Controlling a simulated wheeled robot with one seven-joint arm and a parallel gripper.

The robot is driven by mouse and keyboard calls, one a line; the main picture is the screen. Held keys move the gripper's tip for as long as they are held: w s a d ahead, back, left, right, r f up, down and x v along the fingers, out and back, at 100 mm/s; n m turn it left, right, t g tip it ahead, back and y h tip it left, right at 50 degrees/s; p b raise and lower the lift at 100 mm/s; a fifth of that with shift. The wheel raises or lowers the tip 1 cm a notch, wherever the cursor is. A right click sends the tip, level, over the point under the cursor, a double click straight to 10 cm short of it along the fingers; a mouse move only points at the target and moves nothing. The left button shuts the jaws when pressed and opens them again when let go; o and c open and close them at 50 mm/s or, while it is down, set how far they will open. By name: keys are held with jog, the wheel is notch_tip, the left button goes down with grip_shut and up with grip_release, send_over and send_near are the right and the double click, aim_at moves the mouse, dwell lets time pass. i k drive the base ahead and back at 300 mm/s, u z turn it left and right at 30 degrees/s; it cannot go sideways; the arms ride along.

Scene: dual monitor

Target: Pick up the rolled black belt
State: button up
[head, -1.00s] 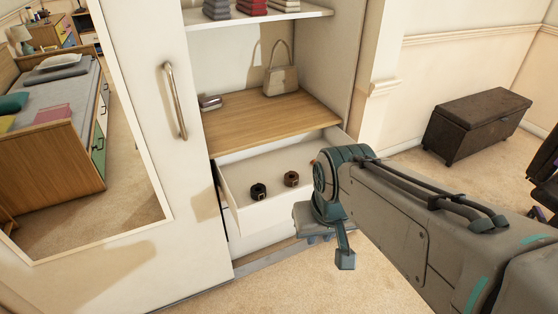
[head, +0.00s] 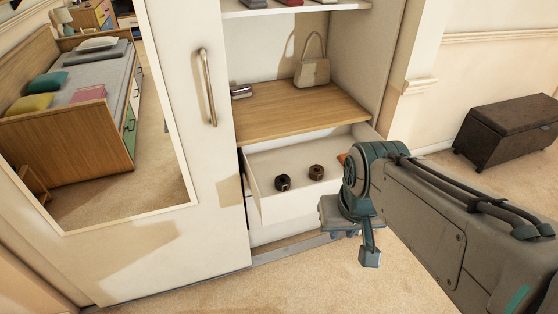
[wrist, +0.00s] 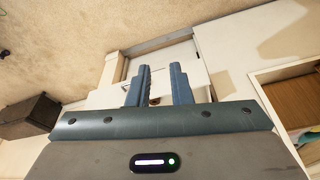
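The rolled black belt (head: 283,183) sits in the open white drawer (head: 277,210), left of a rolled brown belt (head: 317,172). The two belts are apart. My gripper (wrist: 160,68) is open and empty in the wrist view, with its two blue-grey fingers apart. In the head view my gripper is to the right of and in front of the drawer, clear of both belts, and its fingers are largely hidden. A small dark brown item shows between the fingers in the wrist view; I cannot tell which belt it is.
A wooden shelf (head: 290,112) with a beige handbag (head: 312,70) is above the drawer. A mirrored wardrobe door with a metal handle (head: 208,88) stands at left. An orange item (head: 341,158) is partly hidden by my arm. A dark chest (head: 508,130) stands at right. Carpet in front is clear.

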aim_at(282, 183)
jog(key=u, duration=0.5)
jog(key=k, duration=0.55)
jog(key=u, duration=0.7)
jog(key=i, duration=1.65)
jog(key=z, duration=1.5)
jog(key=i, duration=0.45)
jog(key=z, duration=0.4)
